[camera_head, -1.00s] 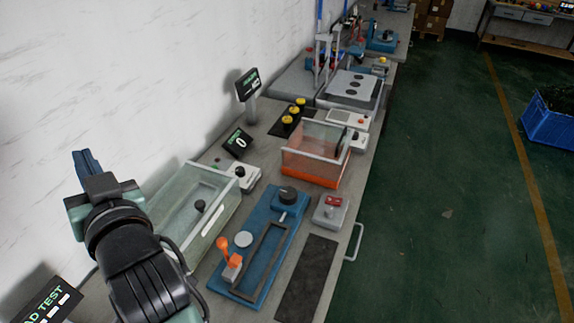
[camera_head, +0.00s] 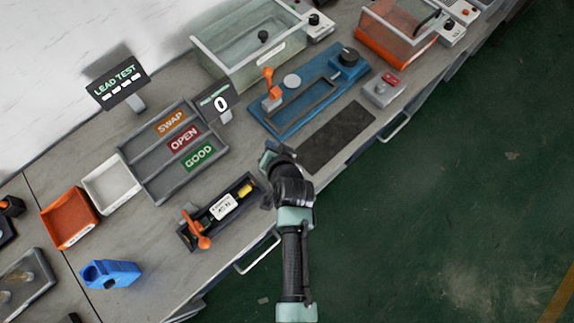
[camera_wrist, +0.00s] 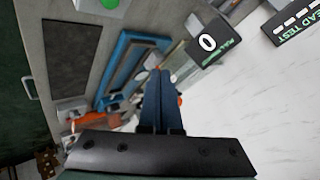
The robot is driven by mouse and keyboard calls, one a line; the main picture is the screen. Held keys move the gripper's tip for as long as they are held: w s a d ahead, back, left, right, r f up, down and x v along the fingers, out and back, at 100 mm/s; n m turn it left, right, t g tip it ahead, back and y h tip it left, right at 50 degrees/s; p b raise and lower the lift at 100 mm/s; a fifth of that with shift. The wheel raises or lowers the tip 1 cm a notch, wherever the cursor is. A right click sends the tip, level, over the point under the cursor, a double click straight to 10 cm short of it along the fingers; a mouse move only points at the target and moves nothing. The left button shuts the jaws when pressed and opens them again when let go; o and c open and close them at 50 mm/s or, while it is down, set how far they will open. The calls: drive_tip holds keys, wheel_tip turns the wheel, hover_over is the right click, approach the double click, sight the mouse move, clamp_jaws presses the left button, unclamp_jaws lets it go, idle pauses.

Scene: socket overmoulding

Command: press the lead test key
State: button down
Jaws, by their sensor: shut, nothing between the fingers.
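The lead test display (camera_head: 118,82) stands at the back left in the head view, reading LEAD TEST with white dashes; part of it also shows in the wrist view (camera_wrist: 298,20). In front is a black fixture (camera_head: 240,214) with an orange lever, a white labelled plate (camera_head: 222,206) and a yellow block (camera_head: 245,190). I cannot tell for sure which part is the lead test key. My gripper (camera_head: 267,152) is above the bench, to the right of the black fixture and apart from it. Its dark blue fingers (camera_wrist: 160,76) are shut together and empty in the wrist view.
A sorting tray (camera_head: 150,181) marked SWAP, OPEN and GOOD lies left of my gripper. A counter display (camera_head: 221,103) reads 0. A blue press fixture (camera_head: 290,127) and dark mat (camera_head: 336,137) lie beyond. An orange bin (camera_head: 69,218) and blue device (camera_head: 109,274) are far left.

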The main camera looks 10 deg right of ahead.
drive_tip(key=shift+s+d+f, duration=0.25)
drive_tip(key=shift+s+f, duration=0.55)
drive_tip(key=shift+s, duration=0.05)
drive_tip(key=shift+f, duration=0.1)
wheel_tip(320, 180, down, 9)
drive_tip(key=b, duration=0.8)
drive_tip(key=shift+r, duration=0.2)
drive_tip(key=shift+f, duration=0.1)
idle(1.0)
drive_tip(key=shift+f+b, duration=0.3)
drive_tip(key=shift+b, duration=0.05)
drive_tip(key=shift+f+b, duration=0.45)
drive_tip(key=shift+f, duration=0.1)
idle(0.8)
drive_tip(key=shift+r, duration=0.1)
drive_tip(key=shift+r+p, duration=0.85)
drive_tip(key=shift+p, duration=0.05)
